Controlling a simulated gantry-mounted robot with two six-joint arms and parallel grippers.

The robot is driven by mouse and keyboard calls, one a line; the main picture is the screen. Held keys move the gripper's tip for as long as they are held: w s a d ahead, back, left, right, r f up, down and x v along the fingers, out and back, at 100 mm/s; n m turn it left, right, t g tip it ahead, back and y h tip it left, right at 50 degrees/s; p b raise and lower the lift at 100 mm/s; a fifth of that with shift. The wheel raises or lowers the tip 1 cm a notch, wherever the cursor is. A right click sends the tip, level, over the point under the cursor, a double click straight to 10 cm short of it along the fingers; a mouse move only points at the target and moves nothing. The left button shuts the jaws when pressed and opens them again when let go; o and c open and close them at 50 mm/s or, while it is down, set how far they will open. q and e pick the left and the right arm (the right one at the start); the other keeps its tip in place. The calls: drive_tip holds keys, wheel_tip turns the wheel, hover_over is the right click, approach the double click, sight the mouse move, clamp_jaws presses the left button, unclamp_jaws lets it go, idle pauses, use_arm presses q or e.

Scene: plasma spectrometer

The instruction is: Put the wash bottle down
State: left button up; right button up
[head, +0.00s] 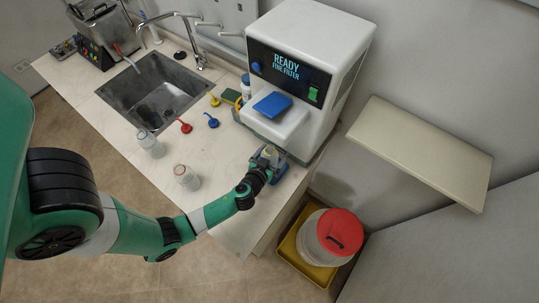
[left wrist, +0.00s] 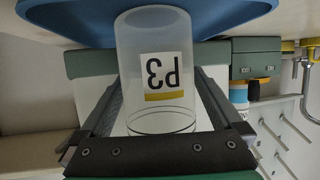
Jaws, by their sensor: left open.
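A clear cylindrical bottle with a white P3 label and a yellow stripe (left wrist: 160,75) appears upside down in the left wrist view, with its base toward a blue surface. My left gripper (left wrist: 160,130) is open, with one finger on each side of this bottle. In the head view, my left gripper (head: 266,165) is at the front of the white analyser, over a blue tray (head: 284,172). It mostly hides the bottle there. A small white bottle with a blue cap (head: 246,86) stands left of the analyser. I cannot tell which bottle is the wash bottle. My right gripper is out of view.
The analyser (head: 318,45) reads READY FINE FILTER. Two clear containers (head: 150,145) (head: 187,177) and red, blue and yellow small parts (head: 184,127) lie on the counter near the sink (head: 150,92). The counter's front left is clear.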

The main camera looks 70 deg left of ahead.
use_arm(q)
drive_tip(key=v, duration=1.2)
drive_tip(key=shift+p, duration=0.35)
